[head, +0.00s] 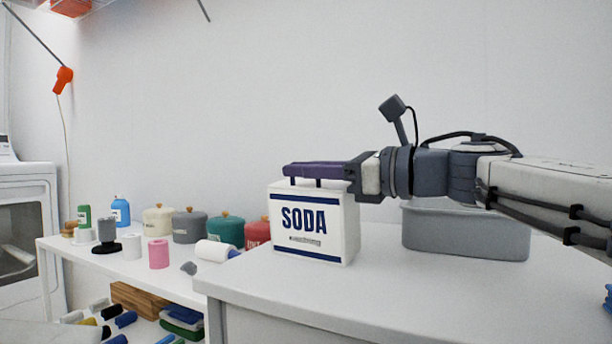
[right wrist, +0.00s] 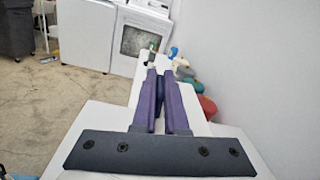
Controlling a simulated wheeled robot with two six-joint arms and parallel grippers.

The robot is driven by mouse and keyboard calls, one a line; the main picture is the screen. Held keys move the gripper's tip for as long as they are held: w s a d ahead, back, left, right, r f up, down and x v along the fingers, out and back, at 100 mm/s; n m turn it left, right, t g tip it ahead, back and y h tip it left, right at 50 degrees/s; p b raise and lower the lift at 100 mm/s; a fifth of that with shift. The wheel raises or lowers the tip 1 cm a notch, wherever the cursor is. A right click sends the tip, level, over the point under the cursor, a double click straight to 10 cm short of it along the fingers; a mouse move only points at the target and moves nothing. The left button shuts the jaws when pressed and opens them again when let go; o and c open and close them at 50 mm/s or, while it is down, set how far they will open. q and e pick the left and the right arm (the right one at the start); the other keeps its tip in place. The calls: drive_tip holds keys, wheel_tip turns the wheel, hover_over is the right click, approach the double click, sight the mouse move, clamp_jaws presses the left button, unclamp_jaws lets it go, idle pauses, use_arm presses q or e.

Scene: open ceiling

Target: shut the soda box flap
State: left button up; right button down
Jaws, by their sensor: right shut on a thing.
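The white soda box (head: 312,232) with dark blue lettering stands upright near the left edge of the white table. My right gripper (head: 303,170) comes in from the right and lies level just above the box top. Its purple fingers, also in the right wrist view (right wrist: 162,88), are shut on a dark blue handle (right wrist: 160,88) between them. Two short dark posts (head: 318,183) show between the fingers and the box top. An open flap cannot be made out; the gripper covers part of the top. My left gripper is not in view.
A grey bin (head: 465,237) stands behind and right of the box. A lower white table (head: 120,262) at left holds several canisters (head: 190,226), bottles and rolls. A washing machine (head: 28,215) stands at far left. The near tabletop (head: 400,300) is clear.

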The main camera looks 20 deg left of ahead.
idle(0.3)
drive_tip(key=c, duration=1)
unclamp_jaws()
drive_tip(key=shift+f, duration=0.1)
drive_tip(key=shift+o, duration=0.2)
drive_tip(key=s+d+p, duration=0.1)
drive_tip(key=d+p, duration=0.1)
drive_tip(key=d, duration=0.8)
drive_tip(key=shift+s+d, duration=0.2)
drive_tip(key=shift+s, duration=0.15)
